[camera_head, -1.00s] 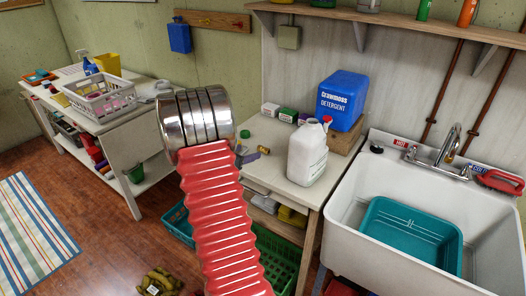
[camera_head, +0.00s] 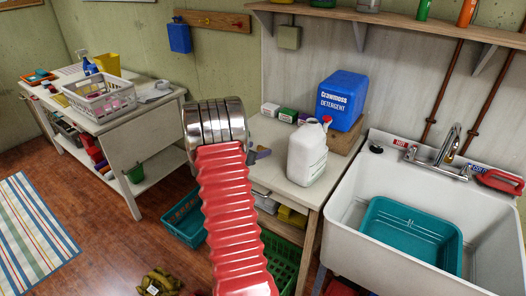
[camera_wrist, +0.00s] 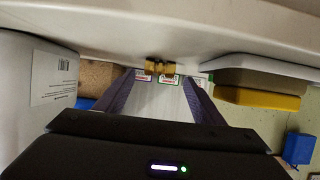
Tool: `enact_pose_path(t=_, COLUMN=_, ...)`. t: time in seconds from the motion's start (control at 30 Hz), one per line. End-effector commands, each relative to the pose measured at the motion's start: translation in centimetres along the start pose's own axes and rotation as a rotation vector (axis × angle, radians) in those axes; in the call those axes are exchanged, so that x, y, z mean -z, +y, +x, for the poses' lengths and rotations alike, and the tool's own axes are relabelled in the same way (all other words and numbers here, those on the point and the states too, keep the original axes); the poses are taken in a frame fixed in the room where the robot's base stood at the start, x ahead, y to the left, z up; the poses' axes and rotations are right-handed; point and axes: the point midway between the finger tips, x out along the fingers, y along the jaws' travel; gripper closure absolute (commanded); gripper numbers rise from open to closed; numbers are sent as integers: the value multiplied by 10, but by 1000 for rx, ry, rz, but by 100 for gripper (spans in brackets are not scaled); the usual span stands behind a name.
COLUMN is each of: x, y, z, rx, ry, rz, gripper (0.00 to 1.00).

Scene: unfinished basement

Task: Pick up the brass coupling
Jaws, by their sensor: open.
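The brass coupling (camera_wrist: 159,67) is a small yellow-brown piece on the light tabletop, in the upper middle of the wrist view. My gripper (camera_wrist: 161,84) is open, with its two dark purple-grey fingers on either side of the coupling's line of sight. Nothing is held between them; I cannot tell whether the fingertips have reached the coupling's depth. In the head view, my gripper (camera_head: 259,154) shows only as a finger beside my chrome wrist, over the left part of the wooden table. The coupling is hidden behind my arm there.
A white jug (camera_head: 307,153) stands close right of my gripper. Small boxes (camera_head: 288,115) sit behind, with a blue detergent container (camera_head: 341,100) at the back right. A yellow block (camera_wrist: 258,98) lies right in the wrist view. The sink (camera_head: 345,205) is farther right.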

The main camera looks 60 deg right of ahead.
Motion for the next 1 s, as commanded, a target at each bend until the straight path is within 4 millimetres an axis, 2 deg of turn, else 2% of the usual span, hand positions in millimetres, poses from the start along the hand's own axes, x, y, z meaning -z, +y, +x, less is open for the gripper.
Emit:
enact_pose_path(t=0.37, x=0, y=0, z=4, rx=0, ry=0, rz=0, gripper=38)
enact_pose_path(t=0.73, x=0, y=2, z=47, rx=-1, ry=-1, rz=-1, gripper=38)
enact_pose_path(t=1.0, x=1, y=0, z=52, rx=2, ry=0, rz=-1, gripper=38)
